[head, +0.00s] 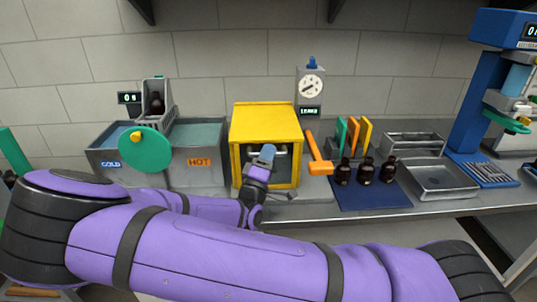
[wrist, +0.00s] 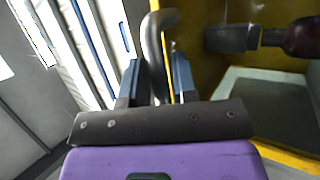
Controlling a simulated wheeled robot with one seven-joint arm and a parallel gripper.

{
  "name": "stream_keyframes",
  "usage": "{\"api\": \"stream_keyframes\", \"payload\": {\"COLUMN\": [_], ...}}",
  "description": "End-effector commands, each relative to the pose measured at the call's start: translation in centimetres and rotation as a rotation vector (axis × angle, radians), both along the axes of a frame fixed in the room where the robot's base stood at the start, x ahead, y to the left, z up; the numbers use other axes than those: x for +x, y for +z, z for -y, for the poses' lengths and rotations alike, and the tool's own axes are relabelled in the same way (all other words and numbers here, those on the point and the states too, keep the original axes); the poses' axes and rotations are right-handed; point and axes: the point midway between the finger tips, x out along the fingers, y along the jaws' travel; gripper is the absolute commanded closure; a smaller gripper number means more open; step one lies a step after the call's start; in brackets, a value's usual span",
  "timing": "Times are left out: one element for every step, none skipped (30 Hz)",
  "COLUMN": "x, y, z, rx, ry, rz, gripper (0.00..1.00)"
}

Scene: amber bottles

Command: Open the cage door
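The yellow cage (head: 265,112) stands on the counter in the head view, with a dark, open-looking front. In the wrist view its grey curved handle (wrist: 152,38) stands between the two blue fingertips of my gripper (wrist: 156,85). A thin strip of yellow shows between the handle and the right finger, so the fingers straddle the handle without visibly clamping it. In the head view my gripper (head: 264,158) is at the cage front and covers part of it. How far the door stands ajar cannot be told.
A dark red bottle (wrist: 303,38) lies sideways by a grey clamp (wrist: 232,38) in the cage. Cold and hot baths (head: 200,165) stand left. An orange hammer-like tool (head: 319,166) and amber bottles (head: 365,171) on a blue mat (head: 372,201) are close on the right. A metal tray (head: 440,180) stands beyond.

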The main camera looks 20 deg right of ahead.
Motion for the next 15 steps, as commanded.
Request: {"api": "stream_keyframes", "payload": {"x": [0.09,0.13,0.14,0.15,0.15,0.15,0.15,0.15,0.14,0.14,0.14,0.14,0.14,0.14,0.14], "y": [0.07,0.10,0.12,0.12,0.12,0.12,0.12,0.12,0.11,0.11,0.11,0.11,0.11,0.11,0.11], "z": [0.10,0.12,0.14,0.14,0.14,0.13,0.13,0.13,0.12,0.12,0.12,0.12,0.12,0.12,0.12], "rx": [0.000,0.000,0.000,0.000,0.000,0.000,0.000,0.000,0.000,0.000,0.000,0.000,0.000,0.000,0.000], "ry": [0.000,0.000,0.000,0.000,0.000,0.000,0.000,0.000,0.000,0.000,0.000,0.000,0.000,0.000,0.000], "rz": [0.000,0.000,0.000,0.000,0.000,0.000,0.000,0.000,0.000,0.000,0.000,0.000,0.000,0.000,0.000], "gripper": [0.73,0.73,0.73,0.73,0.73,0.73,0.73,0.73,0.76,0.83,0.89,0.99,1.00,1.00,1.00]}}
